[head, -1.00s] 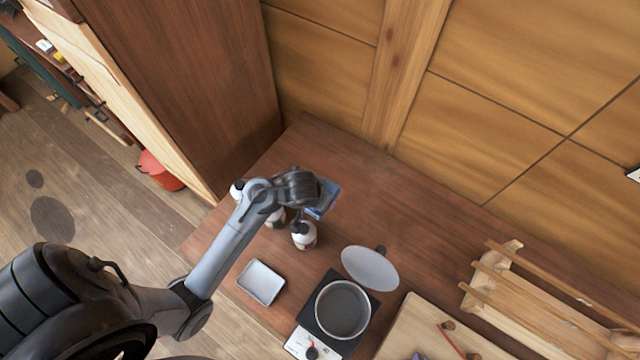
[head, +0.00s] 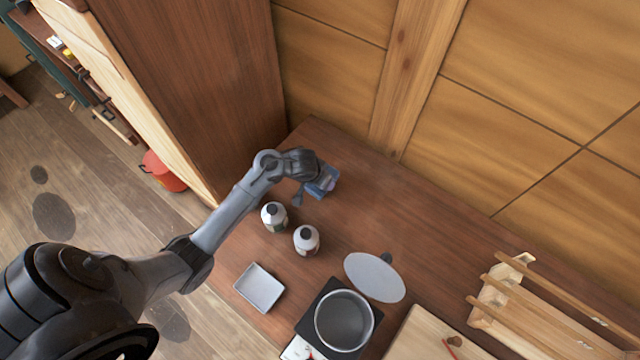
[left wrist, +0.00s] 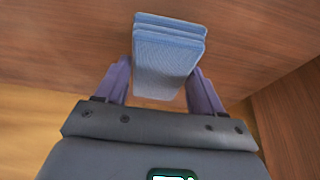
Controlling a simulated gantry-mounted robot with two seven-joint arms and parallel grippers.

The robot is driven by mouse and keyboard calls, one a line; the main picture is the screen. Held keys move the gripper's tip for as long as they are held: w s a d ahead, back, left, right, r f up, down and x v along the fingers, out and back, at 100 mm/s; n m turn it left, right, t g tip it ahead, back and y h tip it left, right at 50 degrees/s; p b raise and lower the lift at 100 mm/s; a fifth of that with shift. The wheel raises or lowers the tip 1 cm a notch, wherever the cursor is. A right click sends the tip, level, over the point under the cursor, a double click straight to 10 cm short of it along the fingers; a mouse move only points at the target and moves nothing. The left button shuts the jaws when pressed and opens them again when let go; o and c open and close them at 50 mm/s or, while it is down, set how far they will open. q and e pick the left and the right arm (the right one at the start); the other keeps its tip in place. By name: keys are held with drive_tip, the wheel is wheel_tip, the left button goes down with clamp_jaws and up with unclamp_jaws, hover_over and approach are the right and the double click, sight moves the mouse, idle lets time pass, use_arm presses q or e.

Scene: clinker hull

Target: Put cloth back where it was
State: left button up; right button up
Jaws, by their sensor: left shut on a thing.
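The cloth is a folded blue stack (left wrist: 168,60), held between the two purple fingers of my left gripper (left wrist: 165,85) in the left wrist view. In the head view my left gripper (head: 316,188) is over the back left part of the table, and the blue cloth (head: 325,181) shows partly beneath it. My left gripper is shut on the cloth. The wood surface lies beyond the cloth; I cannot tell whether the cloth touches it. My right gripper is in neither view.
A grey tray (head: 260,288), a pot (head: 344,320), an oval lid (head: 375,277) and a wooden rack (head: 500,290) are nearer. A tall wood cabinet (head: 190,80) stands left.

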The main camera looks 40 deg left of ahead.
use_arm(q)
wheel_tip(320, 180, down, 3)
drive_tip(key=shift+s+r+b, duration=0.1)
drive_tip(key=shift+r+b, duration=0.05)
drive_tip(key=shift+b, duration=0.25)
drive_tip(key=shift+f, duration=0.2)
drive_tip(key=o, duration=1)
drive_tip(key=shift+f, duration=0.15)
